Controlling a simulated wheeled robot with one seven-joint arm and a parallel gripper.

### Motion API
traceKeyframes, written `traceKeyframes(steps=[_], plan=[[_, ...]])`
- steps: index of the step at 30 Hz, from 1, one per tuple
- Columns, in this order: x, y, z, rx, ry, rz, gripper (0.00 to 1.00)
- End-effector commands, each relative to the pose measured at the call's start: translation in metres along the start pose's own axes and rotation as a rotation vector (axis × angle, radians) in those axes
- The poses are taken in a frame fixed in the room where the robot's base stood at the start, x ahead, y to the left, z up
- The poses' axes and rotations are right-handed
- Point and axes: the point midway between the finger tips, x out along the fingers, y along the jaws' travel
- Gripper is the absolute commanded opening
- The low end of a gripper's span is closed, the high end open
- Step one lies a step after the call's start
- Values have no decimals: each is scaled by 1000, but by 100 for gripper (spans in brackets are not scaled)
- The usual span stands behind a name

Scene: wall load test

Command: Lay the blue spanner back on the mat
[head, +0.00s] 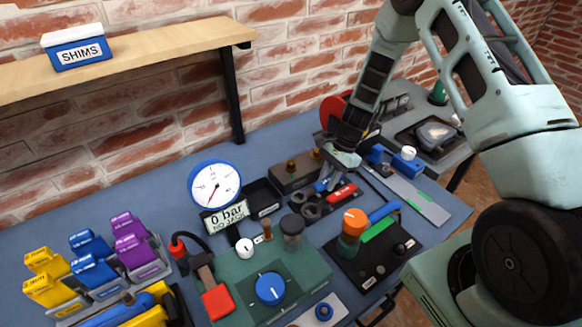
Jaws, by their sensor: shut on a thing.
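My gripper (335,172) points down over the back middle of the bench, shut on a small blue thing (322,185), which looks like the blue spanner. The fingers cover much of it, and I cannot tell whether it touches the surface below. A red tool (342,192) with a pale label lies just right of it, beside dark ring-shaped parts (312,207). I cannot make out the mat's edges beneath the gripper.
A pressure gauge (214,185) with a "0 bar" sign stands left, near a black tray (262,196). In front are a green block (268,292) with a blue knob and a black plate (355,268) with an orange knob. A shelf (130,57) holds a SHIMS box (77,48).

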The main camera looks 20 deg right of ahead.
Motion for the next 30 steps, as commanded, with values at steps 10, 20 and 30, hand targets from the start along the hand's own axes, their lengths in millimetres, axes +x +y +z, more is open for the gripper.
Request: traceKeyframes(steps=[10, 20, 30], plan=[[0, 0, 0, 0, 0, -1, 50], [0, -1, 0, 0, 1, -1, 64], [0, -2, 0, -2, 2, -5, 64]])
